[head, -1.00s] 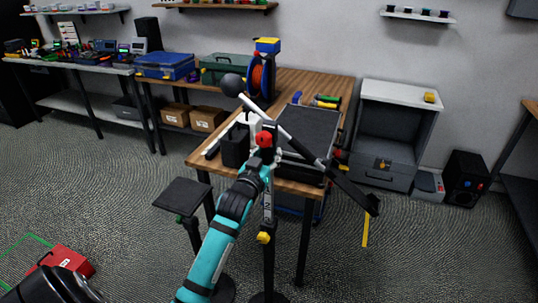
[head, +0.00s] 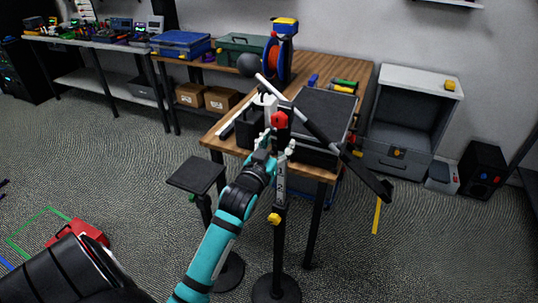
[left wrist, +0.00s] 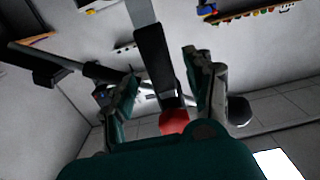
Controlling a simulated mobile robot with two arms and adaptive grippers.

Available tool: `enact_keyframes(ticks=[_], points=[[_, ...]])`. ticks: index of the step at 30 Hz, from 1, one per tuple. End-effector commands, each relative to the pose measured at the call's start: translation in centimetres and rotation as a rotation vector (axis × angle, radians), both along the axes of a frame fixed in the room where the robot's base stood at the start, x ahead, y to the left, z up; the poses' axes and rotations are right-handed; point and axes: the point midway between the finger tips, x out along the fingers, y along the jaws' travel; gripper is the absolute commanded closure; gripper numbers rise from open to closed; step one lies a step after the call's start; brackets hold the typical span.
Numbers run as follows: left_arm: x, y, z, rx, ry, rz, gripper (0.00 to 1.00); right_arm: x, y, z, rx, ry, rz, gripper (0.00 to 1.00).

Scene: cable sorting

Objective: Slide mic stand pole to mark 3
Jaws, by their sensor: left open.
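The mic stand has an upright pole (head: 282,182) with number marks on a pale strip, and a round black base (head: 276,290) on the floor. A yellow knob (head: 274,218) sits lower on the pole. A red knob (head: 279,119) is at the top, where the slanted boom (head: 318,132) crosses; the red knob also shows in the left wrist view (left wrist: 174,121). The boom carries a black ball-shaped mic (head: 249,64). My left gripper (head: 275,146) is open at the upper pole, just below the red knob. Contact is unclear. My right gripper is out of view.
A wooden table (head: 216,134) stands behind the stand, with a black case (head: 323,112) on it. A small black stool (head: 196,174) is left of the pole. The boom's dark lower end (head: 378,187) reaches right. A red box (head: 72,232) lies on the floor at left.

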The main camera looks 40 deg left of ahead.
Motion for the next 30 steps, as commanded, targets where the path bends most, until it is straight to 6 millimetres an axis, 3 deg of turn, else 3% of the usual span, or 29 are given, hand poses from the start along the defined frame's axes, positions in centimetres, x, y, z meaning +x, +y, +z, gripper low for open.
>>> enact_keyframes(ticks=[6,12,30], points=[[-4.6,-1.1,0.0,0.000,0.000,0.001,0.46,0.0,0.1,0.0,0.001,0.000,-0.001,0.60],[-6.8,-1.6,0.0,0.000,-0.002,0.001,0.46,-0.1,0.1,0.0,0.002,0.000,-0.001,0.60],[-7.2,-1.7,0.1,0.001,-0.003,0.001,0.46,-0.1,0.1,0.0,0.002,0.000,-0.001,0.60]])
